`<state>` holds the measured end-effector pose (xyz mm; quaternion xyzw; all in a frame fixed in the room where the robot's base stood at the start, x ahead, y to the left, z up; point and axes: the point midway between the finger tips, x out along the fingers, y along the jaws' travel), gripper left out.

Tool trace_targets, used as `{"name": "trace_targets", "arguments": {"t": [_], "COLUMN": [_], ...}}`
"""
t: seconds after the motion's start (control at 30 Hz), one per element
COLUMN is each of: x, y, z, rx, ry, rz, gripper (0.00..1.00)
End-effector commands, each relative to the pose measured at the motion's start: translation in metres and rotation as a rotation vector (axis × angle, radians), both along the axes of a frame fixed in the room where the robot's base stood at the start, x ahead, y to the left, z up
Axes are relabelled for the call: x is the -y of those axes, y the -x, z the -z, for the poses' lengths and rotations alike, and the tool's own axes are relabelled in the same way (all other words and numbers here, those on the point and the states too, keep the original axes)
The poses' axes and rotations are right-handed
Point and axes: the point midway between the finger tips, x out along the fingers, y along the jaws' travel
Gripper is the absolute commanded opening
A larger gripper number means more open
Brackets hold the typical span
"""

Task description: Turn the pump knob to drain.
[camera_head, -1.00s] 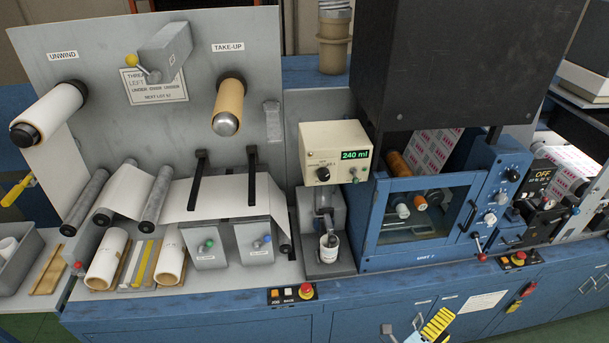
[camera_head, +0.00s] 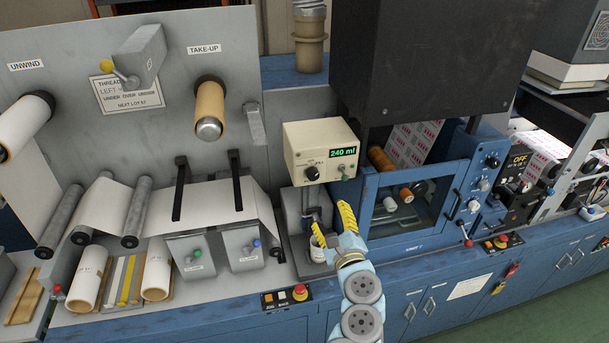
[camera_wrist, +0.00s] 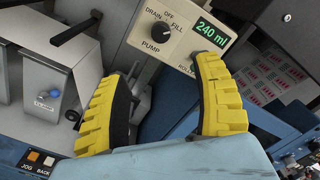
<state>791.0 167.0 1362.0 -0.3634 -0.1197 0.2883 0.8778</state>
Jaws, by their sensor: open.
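The pump knob (camera_head: 312,173) is a round black knob on the front of a cream pump box (camera_head: 322,148) with a green display reading 240 ml. In the wrist view the knob (camera_wrist: 159,31) sits among the labels DRAIN, OFF and FILL, with PUMP below it. I cannot tell for sure where its pointer is set. My gripper (camera_head: 332,224) has yellow ribbed fingers, spread open and empty. It is below the pump box in the head view. In the wrist view the gripper (camera_wrist: 152,56) has its fingers to either side below the knob, not touching it.
A white container (camera_head: 316,254) stands under the pump beside my fingers. The blue-framed print unit (camera_head: 412,205) is close on the right. A smaller knob, labelled as for a roller (camera_head: 343,173), is on the same box. Two grey clamp boxes (camera_head: 198,255) stand left.

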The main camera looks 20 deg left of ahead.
Motion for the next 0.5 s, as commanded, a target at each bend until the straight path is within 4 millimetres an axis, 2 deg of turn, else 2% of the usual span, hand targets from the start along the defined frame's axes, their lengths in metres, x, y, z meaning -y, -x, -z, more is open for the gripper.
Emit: {"name": "trace_targets", "arguments": {"t": [0.5], "x": [-0.020], "y": [-0.028], "z": [-0.001], "rx": [0.001], "ry": [0.000], "rz": [0.001], "gripper": [0.66]}}
